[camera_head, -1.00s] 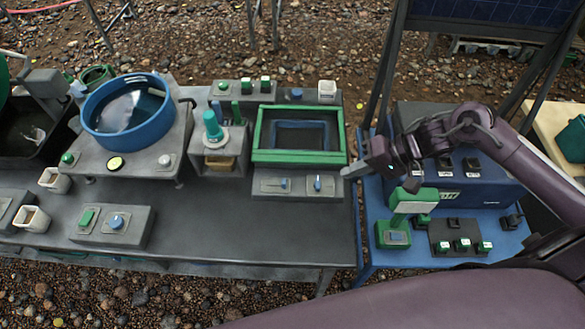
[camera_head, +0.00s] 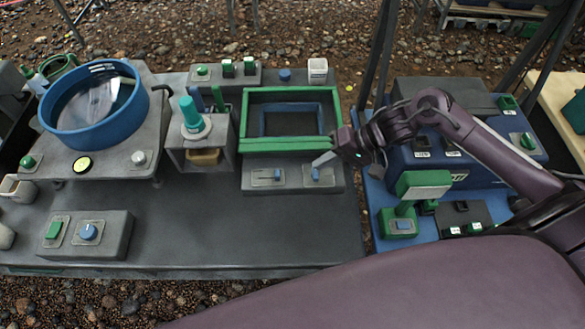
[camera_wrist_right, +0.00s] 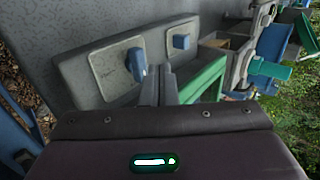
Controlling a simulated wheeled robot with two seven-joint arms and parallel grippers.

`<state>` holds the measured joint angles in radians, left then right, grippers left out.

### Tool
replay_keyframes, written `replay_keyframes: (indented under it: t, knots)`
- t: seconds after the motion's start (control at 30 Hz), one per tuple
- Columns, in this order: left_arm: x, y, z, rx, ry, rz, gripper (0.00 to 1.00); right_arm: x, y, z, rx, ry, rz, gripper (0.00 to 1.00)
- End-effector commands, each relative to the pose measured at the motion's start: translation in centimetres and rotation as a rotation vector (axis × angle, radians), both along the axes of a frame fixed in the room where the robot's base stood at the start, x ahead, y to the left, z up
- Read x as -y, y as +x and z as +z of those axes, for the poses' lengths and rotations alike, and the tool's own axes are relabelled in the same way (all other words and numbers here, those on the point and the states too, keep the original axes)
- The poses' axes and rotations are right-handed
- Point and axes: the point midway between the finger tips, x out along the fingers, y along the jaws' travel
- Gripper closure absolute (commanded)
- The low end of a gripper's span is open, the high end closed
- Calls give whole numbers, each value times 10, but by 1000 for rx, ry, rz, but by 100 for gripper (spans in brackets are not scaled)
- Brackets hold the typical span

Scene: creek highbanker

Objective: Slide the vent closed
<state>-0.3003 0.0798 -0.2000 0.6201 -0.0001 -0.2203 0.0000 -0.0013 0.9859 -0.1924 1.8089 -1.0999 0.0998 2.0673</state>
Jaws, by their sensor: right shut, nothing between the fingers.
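A grey control box (camera_head: 295,185) in front of the green-framed tray (camera_head: 250,146) carries two light plates with small blue knobs. The left blue knob (camera_head: 277,175) sits at the right of a horizontal slot; the right blue knob (camera_head: 315,173) stands on its own plate. I cannot tell which one is the vent. My right gripper (camera_head: 319,161) is shut and empty, its tips just behind the right knob. In the right wrist view, the shut fingers (camera_wrist_right: 161,76) are close beside the nearer blue knob (camera_wrist_right: 137,63); contact is unclear. My left gripper is out of view.
A blue round pan (camera_head: 95,115) stands at left, with a teal-topped device (camera_head: 192,115) beside it. A front box (camera_head: 95,235) has a green switch and blue dial.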

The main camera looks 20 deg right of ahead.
Motion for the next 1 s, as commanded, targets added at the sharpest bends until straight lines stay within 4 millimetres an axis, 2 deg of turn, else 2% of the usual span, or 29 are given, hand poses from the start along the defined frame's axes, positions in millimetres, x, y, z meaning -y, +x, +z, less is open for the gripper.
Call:
replay_keyframes:
  t: [0.2, 0.4, 0.6, 0.9, 1.0]
  knots:
    - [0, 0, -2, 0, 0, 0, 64, -34, 12, -32, 1, 4, -1, 100]
    - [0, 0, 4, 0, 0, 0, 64, -60, 22, -31, 3, 1, 0, 100]
    - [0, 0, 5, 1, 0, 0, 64, -70, 25, -32, 2, -2, -2, 100]
    - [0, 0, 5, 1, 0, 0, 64, -70, 25, -32, 2, -2, -1, 100]
    - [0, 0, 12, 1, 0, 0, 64, -77, 27, -29, 1, 2, -2, 100]
